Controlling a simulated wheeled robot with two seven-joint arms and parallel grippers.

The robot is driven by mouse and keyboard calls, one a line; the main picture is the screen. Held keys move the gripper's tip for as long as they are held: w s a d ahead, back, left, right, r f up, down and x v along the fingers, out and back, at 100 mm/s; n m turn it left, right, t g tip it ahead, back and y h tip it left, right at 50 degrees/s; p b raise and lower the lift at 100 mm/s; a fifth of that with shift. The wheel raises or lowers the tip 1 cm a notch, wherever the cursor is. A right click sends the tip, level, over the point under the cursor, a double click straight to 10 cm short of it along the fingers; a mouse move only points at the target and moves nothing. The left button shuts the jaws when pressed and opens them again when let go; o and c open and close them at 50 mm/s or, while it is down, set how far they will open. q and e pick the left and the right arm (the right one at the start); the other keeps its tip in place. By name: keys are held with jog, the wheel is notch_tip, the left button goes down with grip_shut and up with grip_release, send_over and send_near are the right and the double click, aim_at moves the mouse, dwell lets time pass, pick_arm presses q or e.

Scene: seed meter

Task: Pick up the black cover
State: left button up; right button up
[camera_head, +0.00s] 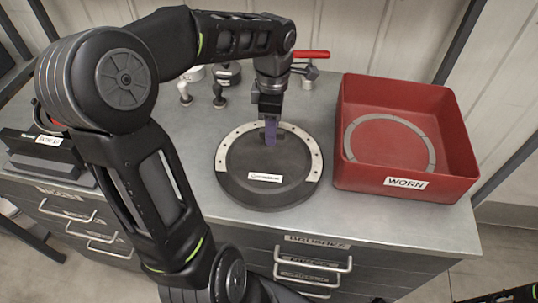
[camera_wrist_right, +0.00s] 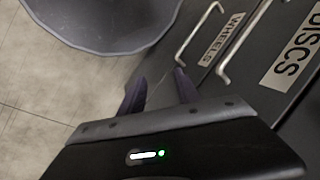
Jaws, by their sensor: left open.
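The black cover (camera_head: 262,192) is a round dark disc with a small white label, lying flat on the grey worktop in the head view. A pale ring with small holes (camera_head: 229,147) shows around its far and side edges. My left gripper (camera_head: 271,142) points down over the far half of the disc, with its purplish fingers close to the surface. I cannot tell whether they touch it. My right gripper (camera_wrist_right: 160,90) is open and empty in the right wrist view, in front of the drawers.
A red bin (camera_head: 404,183) marked WORN stands right of the disc, with a grey segmented ring inside. A red-handled tool (camera_head: 310,56) and small knobbed pieces (camera_head: 219,98) stand at the back. A grey round container (camera_wrist_right: 105,35) is near my right gripper.

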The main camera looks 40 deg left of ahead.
dwell(0.5)
pick_arm(q)
grip_shut()
dwell(0.4)
